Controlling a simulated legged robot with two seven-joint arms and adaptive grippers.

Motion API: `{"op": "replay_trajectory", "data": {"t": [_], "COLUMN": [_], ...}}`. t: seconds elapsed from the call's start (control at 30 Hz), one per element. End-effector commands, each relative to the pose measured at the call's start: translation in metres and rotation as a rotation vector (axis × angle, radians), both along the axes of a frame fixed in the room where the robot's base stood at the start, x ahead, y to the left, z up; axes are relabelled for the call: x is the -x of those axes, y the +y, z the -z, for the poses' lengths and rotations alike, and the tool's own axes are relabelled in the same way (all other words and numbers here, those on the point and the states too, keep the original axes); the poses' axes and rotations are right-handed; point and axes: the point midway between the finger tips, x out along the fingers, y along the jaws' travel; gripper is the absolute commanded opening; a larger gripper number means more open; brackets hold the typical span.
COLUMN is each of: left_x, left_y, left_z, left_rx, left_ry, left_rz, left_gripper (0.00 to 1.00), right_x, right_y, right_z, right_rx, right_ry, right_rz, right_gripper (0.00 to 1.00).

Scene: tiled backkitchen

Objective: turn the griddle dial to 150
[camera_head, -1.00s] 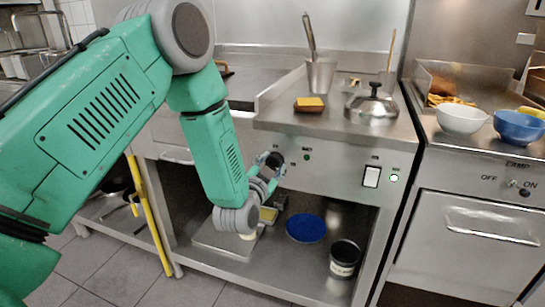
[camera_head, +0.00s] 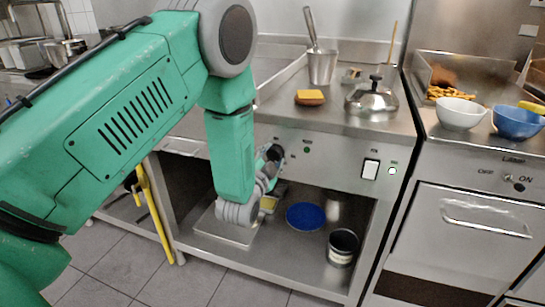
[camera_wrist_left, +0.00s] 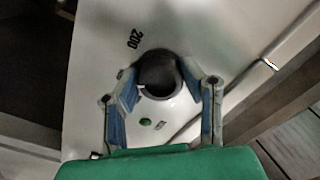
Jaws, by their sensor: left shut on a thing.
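The griddle dial (camera_head: 276,152) is a dark round knob on the griddle's steel front panel (camera_head: 330,158). It also shows in the left wrist view (camera_wrist_left: 160,76), with the printed number 200 (camera_wrist_left: 134,38) beside it at upper left. My left gripper (camera_head: 269,160) is at the dial, shut on it, with one blue-grey finger on each side in the left wrist view (camera_wrist_left: 163,88). The dial's pointer mark and the number 150 cannot be made out. My right gripper is not in view.
A green indicator light (camera_wrist_left: 145,122) sits near the dial. A white switch (camera_head: 370,169) is further right on the panel. A metal dome lid (camera_head: 372,98) and a topped patty (camera_head: 310,97) are on the griddle. Below, the shelf holds a blue plate (camera_head: 305,216) and a can (camera_head: 342,247).

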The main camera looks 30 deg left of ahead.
Motion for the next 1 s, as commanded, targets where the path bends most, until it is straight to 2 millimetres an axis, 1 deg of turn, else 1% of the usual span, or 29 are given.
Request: {"op": "replay_trajectory", "data": {"t": [0.03, 0.07, 0.1, 0.13, 0.43, 0.57, 0.67, 0.9, 1.0], "left_x": [0.000, 0.000, 0.000, 0.000, 0.001, 0.010, 0.027, 0.077, 0.094], "left_y": [-0.003, -0.003, -0.003, -0.003, -0.001, -0.003, -0.007, -0.020, -0.025], "left_z": [0.001, 0.001, 0.001, 0.001, 0.001, 0.002, 0.002, 0.003, 0.003], "left_rx": [0.002, 0.003, 0.003, 0.003, 0.002, 0.003, 0.003, 0.002, 0.001], "left_ry": [0.001, 0.002, 0.002, 0.003, 0.002, 0.005, 0.006, 0.008, 0.006], "left_rz": [0.007, 0.008, 0.008, 0.007, 0.003, 0.003, 0.003, 0.004, 0.005], "left_gripper": [0.07, 0.39, 0.53, 0.56, 0.56, 0.56, 0.56, 0.56, 0.56], "right_x": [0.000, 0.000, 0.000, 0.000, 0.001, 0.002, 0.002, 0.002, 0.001], "right_y": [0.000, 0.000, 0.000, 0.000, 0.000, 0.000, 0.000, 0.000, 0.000], "right_z": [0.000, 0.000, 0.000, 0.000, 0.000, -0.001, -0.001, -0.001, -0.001], "right_rx": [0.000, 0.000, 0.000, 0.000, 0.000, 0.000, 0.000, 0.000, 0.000], "right_ry": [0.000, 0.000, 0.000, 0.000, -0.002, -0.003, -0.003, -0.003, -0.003], "right_rz": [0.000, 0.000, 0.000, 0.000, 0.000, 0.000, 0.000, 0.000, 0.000], "right_gripper": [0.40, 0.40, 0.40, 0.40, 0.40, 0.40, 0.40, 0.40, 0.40]}}
